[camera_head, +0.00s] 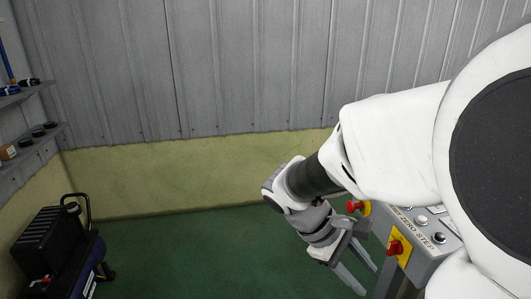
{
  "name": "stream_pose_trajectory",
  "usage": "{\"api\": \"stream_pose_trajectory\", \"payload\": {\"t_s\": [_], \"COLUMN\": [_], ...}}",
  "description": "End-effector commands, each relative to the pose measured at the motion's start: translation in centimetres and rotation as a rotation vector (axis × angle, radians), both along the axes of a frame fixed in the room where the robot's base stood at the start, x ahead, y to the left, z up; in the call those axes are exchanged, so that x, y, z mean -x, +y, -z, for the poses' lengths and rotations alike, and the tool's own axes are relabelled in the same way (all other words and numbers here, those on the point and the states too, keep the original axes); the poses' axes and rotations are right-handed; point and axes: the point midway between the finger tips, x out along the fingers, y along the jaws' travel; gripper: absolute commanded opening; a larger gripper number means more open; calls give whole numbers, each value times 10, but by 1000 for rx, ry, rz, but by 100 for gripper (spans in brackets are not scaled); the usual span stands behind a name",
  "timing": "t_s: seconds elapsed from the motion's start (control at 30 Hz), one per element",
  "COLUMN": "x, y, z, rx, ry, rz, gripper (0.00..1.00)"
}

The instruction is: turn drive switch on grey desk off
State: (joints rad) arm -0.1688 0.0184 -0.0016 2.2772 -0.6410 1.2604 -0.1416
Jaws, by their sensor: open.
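The grey desk (422,262) is a control console at the lower right, partly hidden behind my arm. A red knob on a yellow plate (397,248) sits on its front side. I cannot tell from a label which control is the drive switch. My gripper (369,281) is open and empty, pointing down, left of the red knob and apart from it in the picture.
A black and blue machine with a handle (60,245) stands at the lower left. Shelves with small items (30,145) are on the left wall. The green floor (195,260) between is clear. A corrugated wall (200,75) closes the back.

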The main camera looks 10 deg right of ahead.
Motion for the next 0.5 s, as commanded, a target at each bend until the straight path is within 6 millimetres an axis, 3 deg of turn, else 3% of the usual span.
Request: {"api": "stream_pose_trajectory", "payload": {"t_s": [0.03, 0.27, 0.5], "x": [-8, -49, -98], "y": [-4, -18, -15], "z": [12, 45, 85], "rx": [58, 325, 596], "ry": [71, 345, 579], "rz": [-44, -252, -468], "gripper": [46, 46, 46]}}
